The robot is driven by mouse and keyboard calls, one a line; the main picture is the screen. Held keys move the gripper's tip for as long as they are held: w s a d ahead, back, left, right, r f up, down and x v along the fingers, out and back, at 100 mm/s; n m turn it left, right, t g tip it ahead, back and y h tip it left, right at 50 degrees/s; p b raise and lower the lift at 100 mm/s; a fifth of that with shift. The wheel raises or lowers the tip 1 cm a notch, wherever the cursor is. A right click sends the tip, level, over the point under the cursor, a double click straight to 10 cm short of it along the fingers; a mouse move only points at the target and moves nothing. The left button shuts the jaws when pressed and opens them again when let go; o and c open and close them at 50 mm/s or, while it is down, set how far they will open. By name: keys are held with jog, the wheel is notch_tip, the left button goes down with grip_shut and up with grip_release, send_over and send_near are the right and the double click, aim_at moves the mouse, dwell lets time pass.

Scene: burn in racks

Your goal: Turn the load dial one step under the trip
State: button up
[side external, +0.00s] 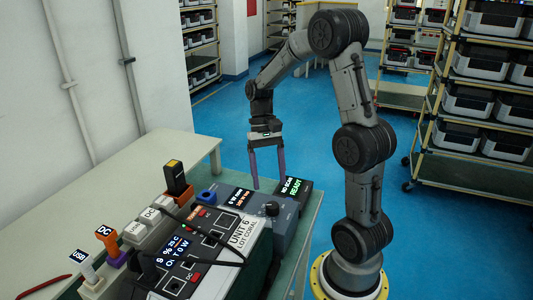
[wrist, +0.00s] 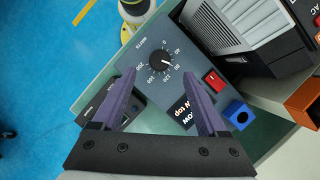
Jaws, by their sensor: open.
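The load dial (wrist: 162,63) is a round black knob with a white mark on a grey-blue load box (wrist: 147,42), ringed by numbers and labelled WATTS. The mark seems to point near 80. The dial also shows in the side view (side external: 272,208). My gripper (wrist: 157,76) is open and empty, its purple fingers spread on either side of the dial in the wrist view. In the side view my gripper (side external: 269,181) hangs above and behind the box, apart from the dial. The box's display (wrist: 180,113) is partly hidden by a finger; its trip figure is unreadable.
A red switch (wrist: 214,82) and a blue block (wrist: 238,114) sit beside the dial. A small READY display (side external: 293,187) stands at the bench edge. The UNIT 6 box (side external: 244,232) and several connectors, including an orange DC one (side external: 107,240), crowd the left.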

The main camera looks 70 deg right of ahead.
jog(key=v, duration=0.7)
jog(key=shift+r, duration=0.15)
jog(key=s+a+r+n+t+h, duration=0.2)
jog(key=s+a+r+n, duration=0.15)
jog(key=a+r, duration=0.5)
jog(key=s+a+f+n+t+h, duration=0.1)
jog(key=s+a+f+n+t, duration=0.5)
jog(key=a, duration=0.1)
jog(key=shift+s+a+n, duration=0.25)
jog(key=shift+a+n, duration=0.1)
